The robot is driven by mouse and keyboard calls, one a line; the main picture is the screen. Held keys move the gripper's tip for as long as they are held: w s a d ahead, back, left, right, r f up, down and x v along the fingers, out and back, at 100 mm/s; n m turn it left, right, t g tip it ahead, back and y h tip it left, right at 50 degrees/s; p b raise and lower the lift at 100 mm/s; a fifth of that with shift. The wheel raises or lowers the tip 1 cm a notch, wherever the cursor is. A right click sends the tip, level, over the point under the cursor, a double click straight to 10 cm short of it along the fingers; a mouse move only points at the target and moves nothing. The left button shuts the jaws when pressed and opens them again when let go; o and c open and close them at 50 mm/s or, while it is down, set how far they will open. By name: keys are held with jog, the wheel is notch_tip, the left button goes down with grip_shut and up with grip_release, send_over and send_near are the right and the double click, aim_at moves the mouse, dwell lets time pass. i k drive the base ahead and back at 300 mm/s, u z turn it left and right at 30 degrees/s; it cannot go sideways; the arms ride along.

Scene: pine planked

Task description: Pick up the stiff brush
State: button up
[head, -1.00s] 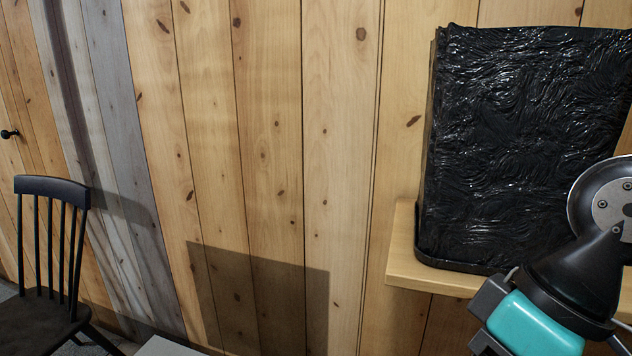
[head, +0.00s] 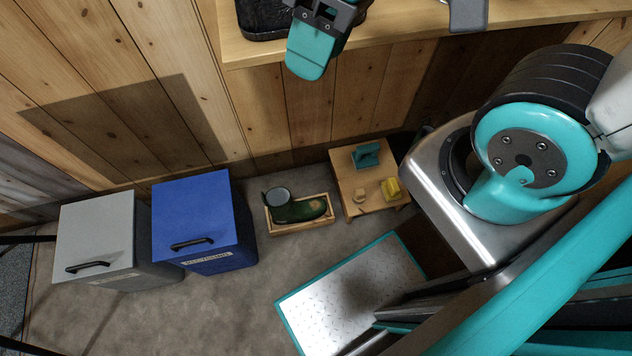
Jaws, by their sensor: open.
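Part of my gripper (head: 312,45) shows at the top edge of the head view, in front of the wooden shelf and far above the stand. It is open, with nothing seen in it; its fingertips are not clearly shown.
A wooden tray (head: 303,226) with a dark green boot (head: 305,209) sits left of the stand. A blue bin (head: 200,215) and a grey bin (head: 98,235) stand further left. A wooden shelf (head: 240,48) overhangs behind.

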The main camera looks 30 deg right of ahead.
aim_at(359, 194)
jog(key=z, duration=0.2)
jog(key=k, duration=1.4)
jog(key=u, duration=0.25)
